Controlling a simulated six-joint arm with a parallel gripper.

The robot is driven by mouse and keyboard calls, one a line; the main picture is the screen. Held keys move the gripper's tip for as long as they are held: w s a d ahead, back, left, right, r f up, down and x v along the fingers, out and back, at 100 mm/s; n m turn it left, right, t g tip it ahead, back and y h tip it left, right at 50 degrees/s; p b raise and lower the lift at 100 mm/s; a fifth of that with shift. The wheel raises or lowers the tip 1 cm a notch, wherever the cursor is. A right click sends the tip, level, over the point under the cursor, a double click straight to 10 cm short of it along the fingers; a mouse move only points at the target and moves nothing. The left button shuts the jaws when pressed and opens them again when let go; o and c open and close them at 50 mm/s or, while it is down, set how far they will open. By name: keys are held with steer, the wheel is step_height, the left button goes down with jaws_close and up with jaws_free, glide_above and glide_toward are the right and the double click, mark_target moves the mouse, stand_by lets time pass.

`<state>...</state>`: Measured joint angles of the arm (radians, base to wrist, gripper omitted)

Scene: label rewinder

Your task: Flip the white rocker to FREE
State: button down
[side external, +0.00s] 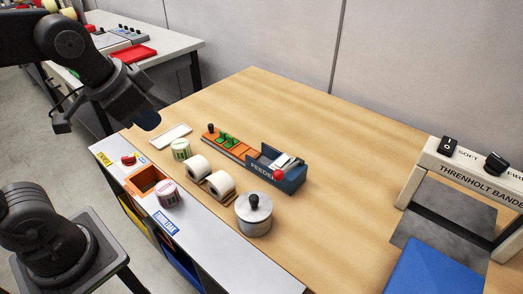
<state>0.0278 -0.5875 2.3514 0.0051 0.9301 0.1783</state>
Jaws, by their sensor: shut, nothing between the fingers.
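I cannot pick out a white rocker or a FREE mark with certainty. A black rocker-like switch (449,146) with a white mark sits on the cream bander (465,168) at the right, beside a black dial. Its lettering reads SOFT and, partly cut off, FIR. A dark blue feeder box (291,183) on the table holds small white pieces (285,160) and has a red knob on its front; the pieces are too small to make out. My gripper (147,120) is shut and empty, above the table's left end, far from the bander and short of the feeder.
White rolls (220,183), a pink-labelled roll (168,194) and a green-labelled roll (181,149) stand along the near edge. A lidded metal pot (253,217), an orange bin (134,181), a red knob (128,159) and a white tray (171,136) are nearby. The table's back is clear.

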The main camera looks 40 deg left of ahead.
steer(key=w+d+r+m+g, duration=0.1)
steer(key=w+d+m, duration=0.1)
steer(key=w+m, duration=0.35)
steer(key=w+d+m+g, duration=0.1)
steer(key=w+d+m, duration=0.1)
steer(key=w, duration=0.6)
steer(key=m+g, duration=0.1)
steer(key=m, duration=0.7)
glide_toward(285, 154)
steer(key=f, duration=0.3)
steer(key=w+f, duration=0.1)
steer(key=f, duration=0.3)
steer(key=shift+w, duration=0.2)
steer(key=shift+f, duration=0.2)
